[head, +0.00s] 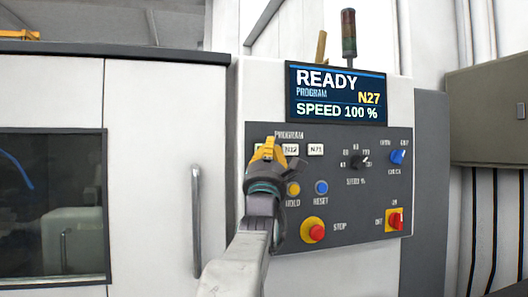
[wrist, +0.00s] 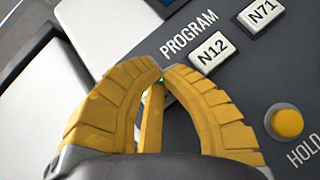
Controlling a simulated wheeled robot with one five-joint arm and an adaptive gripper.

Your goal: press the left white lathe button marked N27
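The left white button (head: 258,148) under the PROGRAM label shows only as a small pale edge in the head view. My gripper hides the rest, and its marking cannot be read. The white N12 button (head: 291,150) and N71 button (head: 316,150) are to its right. My gripper (head: 269,142) has its yellow fingertips over the left button's place; contact cannot be told. In the wrist view the two fingertips (wrist: 164,70) meet, with nothing seen held, left of the N12 button. A small green glow shows between the fingers. The screen (head: 337,93) reads READY, PROGRAM N27, SPEED 100 %.
Below are the yellow HOLD button (head: 293,189), blue RESET button (head: 321,187) and red STOP button (head: 316,232). A speed knob (head: 358,161), blue CHECK knob (head: 397,157) and red switch (head: 395,220) are right. A vertical door handle (head: 196,222) stands left of my arm.

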